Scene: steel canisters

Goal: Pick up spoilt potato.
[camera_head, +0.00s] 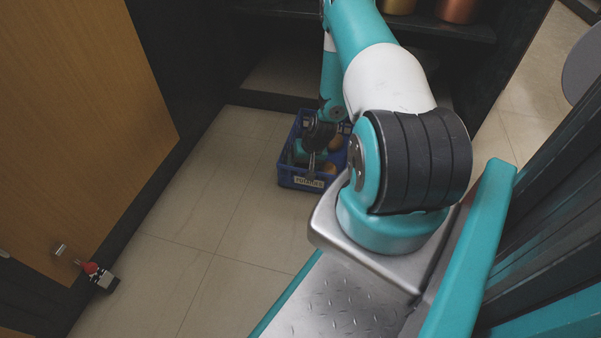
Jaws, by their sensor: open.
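A blue crate (287,179) with a small white label (309,182) on its front stands on the tiled floor, in front of a dark shelf unit. Rounded brownish-yellow items, likely potatoes (329,168), show inside it. I cannot tell which one is spoilt. My gripper (311,165) is at the crate, pointing down over or into it, with no item visibly held. The gripper is open, though its fingers are small and dark here. My arm hides the right part of the crate and some of its contents.
A dark shelf unit (300,8) stands behind the crate, with copper and gold canisters (458,10) on a shelf. A wooden door panel (75,110) is on the left, with a small red, white and black object (100,277) near its lower edge. The floor left of the crate is clear.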

